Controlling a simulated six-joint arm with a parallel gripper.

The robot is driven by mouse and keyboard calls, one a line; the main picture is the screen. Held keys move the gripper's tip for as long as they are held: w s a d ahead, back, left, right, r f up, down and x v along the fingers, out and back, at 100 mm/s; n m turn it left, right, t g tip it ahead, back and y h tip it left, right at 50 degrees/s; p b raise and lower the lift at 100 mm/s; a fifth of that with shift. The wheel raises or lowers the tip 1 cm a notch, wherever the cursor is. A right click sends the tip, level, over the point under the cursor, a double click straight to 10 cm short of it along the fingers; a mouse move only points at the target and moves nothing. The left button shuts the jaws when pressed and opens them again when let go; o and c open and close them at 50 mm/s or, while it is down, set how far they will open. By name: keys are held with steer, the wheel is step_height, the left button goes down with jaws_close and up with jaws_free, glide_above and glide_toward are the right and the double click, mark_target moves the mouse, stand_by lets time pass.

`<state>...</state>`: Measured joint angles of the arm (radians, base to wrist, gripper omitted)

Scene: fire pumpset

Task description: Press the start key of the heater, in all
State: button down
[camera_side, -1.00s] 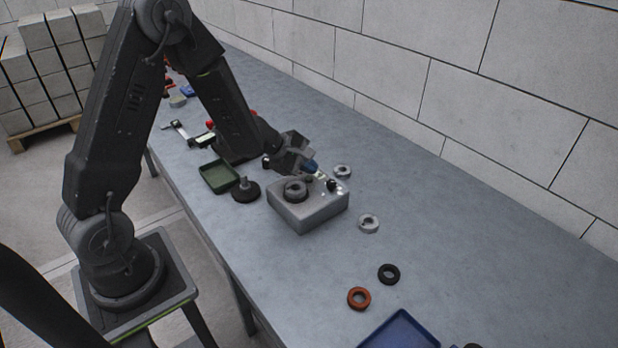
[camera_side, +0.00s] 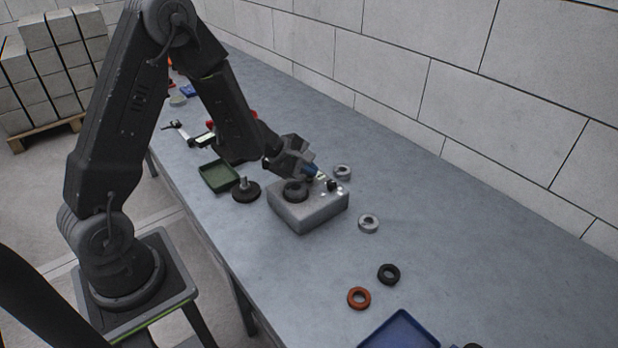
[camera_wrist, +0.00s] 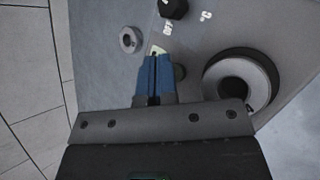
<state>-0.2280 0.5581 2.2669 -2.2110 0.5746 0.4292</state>
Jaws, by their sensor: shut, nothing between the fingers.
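The heater (camera_side: 310,212) is a grey box on the bench with a dark ring (camera_side: 295,191) on its top. In the wrist view its grey panel (camera_wrist: 215,42) carries a black knob (camera_wrist: 173,8) beside white "OFF" and "°C" marks. My gripper (camera_side: 314,172) is over the panel's far side; in the wrist view its blue fingers (camera_wrist: 156,58) are together and empty. A pale patch (camera_wrist: 157,49) shows at the fingertips, and a dark round part (camera_wrist: 180,72) lies just right of them. I cannot tell which is the start key, nor whether the tips touch the panel.
Metal rings lie behind the heater (camera_side: 342,172) and to its right (camera_side: 368,223). A green tray (camera_side: 219,178) and a black round-based part (camera_side: 246,191) are at its left. Black (camera_side: 388,273) and orange (camera_side: 359,298) rings and a blue tray (camera_side: 400,333) lie nearer. The right bench is clear.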

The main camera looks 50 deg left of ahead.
mark_target(308, 179)
steer(key=shift+f, duration=0.5)
stand_by(0.9)
steer(key=shift+r, duration=0.9)
steer(key=shift+r, duration=0.1)
steer(key=shift+r, duration=2.4)
